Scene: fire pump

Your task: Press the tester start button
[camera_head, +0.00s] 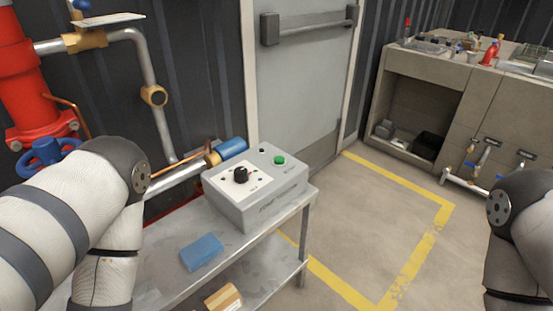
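The tester (258,190) is a grey box on a metal bench in the middle of the camera_head view. Its sloped top has a green button (280,160) at the upper right and a black knob (240,175) on a white panel. Small dark spots sit around them. I cannot read the labels, so I cannot tell the button's marking. My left arm comes in from the left and bends down beside the bench; its gripper is out of view. My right arm is at the right edge, well apart from the tester, and its gripper is out of view.
The metal bench (228,250) also holds a blue block (201,252) in front of the tester. A blue-ended pipe (231,149) lies behind it. Red piping (28,75) stands at the left. Open floor with yellow lines (401,187) lies right of the bench, before a grey door (300,80).

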